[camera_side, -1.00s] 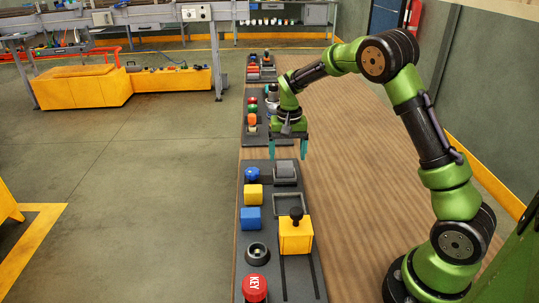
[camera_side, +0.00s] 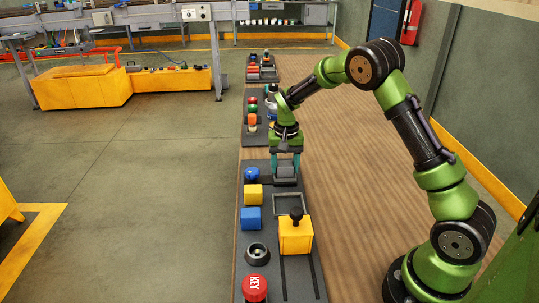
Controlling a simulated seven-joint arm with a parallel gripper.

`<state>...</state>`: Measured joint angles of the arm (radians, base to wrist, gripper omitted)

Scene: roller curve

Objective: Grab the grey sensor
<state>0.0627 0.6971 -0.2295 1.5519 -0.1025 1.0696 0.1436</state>
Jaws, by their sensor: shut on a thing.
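The grey sensor (camera_side: 285,169) is a small grey block at the far end of the nearest dark board (camera_side: 262,219). My gripper (camera_side: 285,165) is down over it, one teal finger on its left side and one on its right side. The fingers are shut on the sensor. The sensor's lower edge is at the board; I cannot tell whether it is lifted clear.
Left of the sensor stand a blue knob (camera_side: 252,174), a yellow cube (camera_side: 253,193) and a blue cube (camera_side: 251,219). An empty grey frame (camera_side: 275,205) and a yellow block with a black knob (camera_side: 296,238) are nearer. The wooden tabletop (camera_side: 345,190) at right is bare.

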